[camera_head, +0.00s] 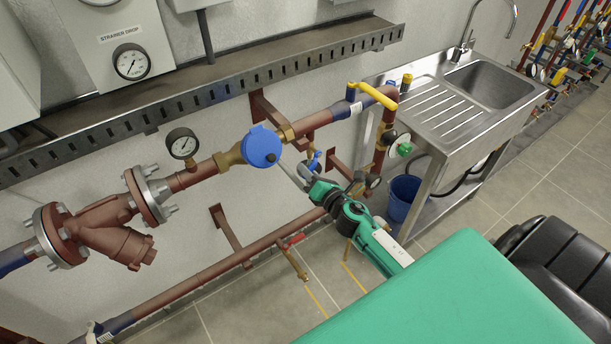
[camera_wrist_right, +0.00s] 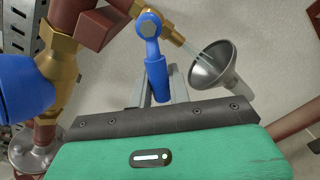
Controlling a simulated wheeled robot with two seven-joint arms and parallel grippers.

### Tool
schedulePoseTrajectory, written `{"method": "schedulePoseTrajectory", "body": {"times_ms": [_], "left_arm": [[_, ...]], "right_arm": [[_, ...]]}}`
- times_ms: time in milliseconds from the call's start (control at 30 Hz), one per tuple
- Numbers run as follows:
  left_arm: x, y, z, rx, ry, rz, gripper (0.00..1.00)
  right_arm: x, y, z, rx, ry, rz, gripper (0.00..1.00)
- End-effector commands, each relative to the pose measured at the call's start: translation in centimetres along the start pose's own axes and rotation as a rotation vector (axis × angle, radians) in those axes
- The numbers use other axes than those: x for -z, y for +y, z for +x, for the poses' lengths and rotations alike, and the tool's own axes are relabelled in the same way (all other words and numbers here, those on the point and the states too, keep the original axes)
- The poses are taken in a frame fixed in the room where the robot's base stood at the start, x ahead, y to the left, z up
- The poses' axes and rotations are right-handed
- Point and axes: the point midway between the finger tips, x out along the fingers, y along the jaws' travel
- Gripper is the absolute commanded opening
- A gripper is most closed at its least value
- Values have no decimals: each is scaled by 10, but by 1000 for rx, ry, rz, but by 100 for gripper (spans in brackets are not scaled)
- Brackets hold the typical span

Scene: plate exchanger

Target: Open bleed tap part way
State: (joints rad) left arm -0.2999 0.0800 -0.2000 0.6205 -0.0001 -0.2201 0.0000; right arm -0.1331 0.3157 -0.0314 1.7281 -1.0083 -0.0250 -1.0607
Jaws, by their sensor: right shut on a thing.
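The bleed tap's blue lever (camera_wrist_right: 155,75) shows in the right wrist view, hanging from a brass body with a hex nut at its pivot. My right gripper (camera_wrist_right: 162,92) is closed on the lower part of this lever; the wrist housing hides part of the fingers. In the head view my right gripper (camera_head: 309,177) is at the pipe just right of the large blue round cap (camera_head: 261,146). Some blue of the tap (camera_head: 315,160) shows beside it there. My left gripper is not in view.
A pressure gauge (camera_head: 182,143) and a flanged strainer (camera_head: 110,227) are on the pipe at left. A yellow lever (camera_head: 371,93) sits on the pipe at right. A sink (camera_head: 489,80) and blue bucket (camera_head: 403,197) stand beyond. A slotted tray (camera_head: 240,79) runs above the pipe.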

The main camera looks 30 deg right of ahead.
Motion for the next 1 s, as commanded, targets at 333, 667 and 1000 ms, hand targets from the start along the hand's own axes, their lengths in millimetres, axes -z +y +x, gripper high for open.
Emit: {"method": "schedulePoseTrajectory", "body": {"times_ms": [333, 667, 1000], "left_arm": [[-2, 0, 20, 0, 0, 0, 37], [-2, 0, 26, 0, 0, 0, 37], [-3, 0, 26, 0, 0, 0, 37]], "right_arm": [[0, -17, 0, 1, 3, -268, 0], [-3, -23, 0, 1, 3, -397, 0], [-4, -24, -1, 1, 3, -420, 0]]}}
